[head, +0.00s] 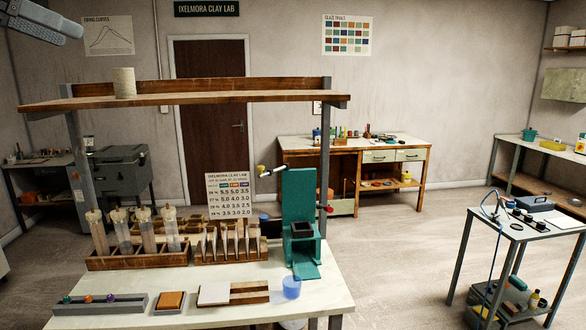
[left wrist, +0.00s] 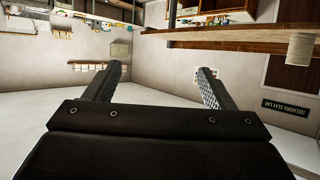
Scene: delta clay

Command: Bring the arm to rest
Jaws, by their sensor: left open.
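My left gripper (head: 52,20) is at the top left corner of the head view, high above the bench and partly cut off by the picture edge. In the left wrist view its two ridged fingers (left wrist: 158,80) stand wide apart. That view is upside down. The gripper touches nothing that I can see. My right gripper is in neither view.
A workbench (head: 330,300) holds clay tools, syringe-like tubes (head: 145,232) in a wooden rack and a teal stand (head: 299,205). A wooden shelf (head: 220,98) spans above it, with a beige cylinder (head: 124,83) on top. A trolley (head: 525,225) stands right; open floor lies between.

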